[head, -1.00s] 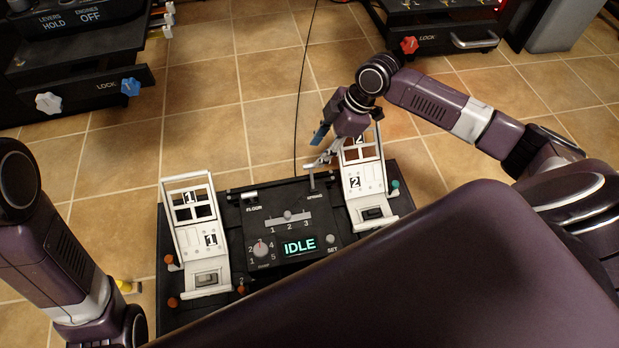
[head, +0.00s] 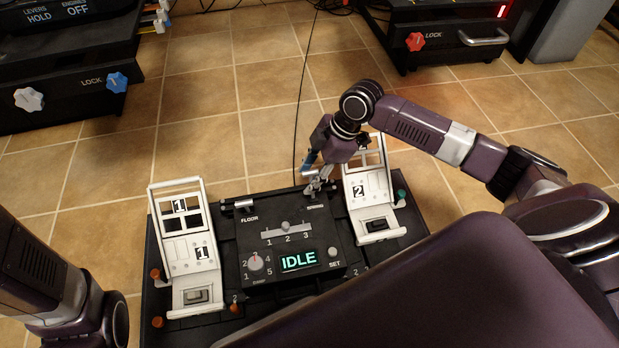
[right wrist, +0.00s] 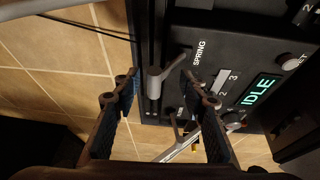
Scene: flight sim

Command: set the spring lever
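The spring lever (right wrist: 155,84) is a grey bar with a thicker handle, next to the SPRING label in the right wrist view. It sits at the far edge of the black control panel (head: 262,222). My right gripper (right wrist: 160,84) is open, with one finger on each side of the lever's handle in that view. I cannot tell whether either finger touches it. In the head view my right gripper (head: 318,188) is at the panel's far right corner and largely hides the lever. The panel display (head: 298,260) reads IDLE. Of my left arm only the forearm and wrist show clearly.
White frames marked 1 (head: 186,255) and 2 (head: 368,190) flank the panel; frame 2 is close beside my right gripper. The panel has a FLOOR lever (head: 243,204), a slider (head: 286,226), a knob (head: 256,264) and a SET button (head: 334,252). Tiled floor lies beyond.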

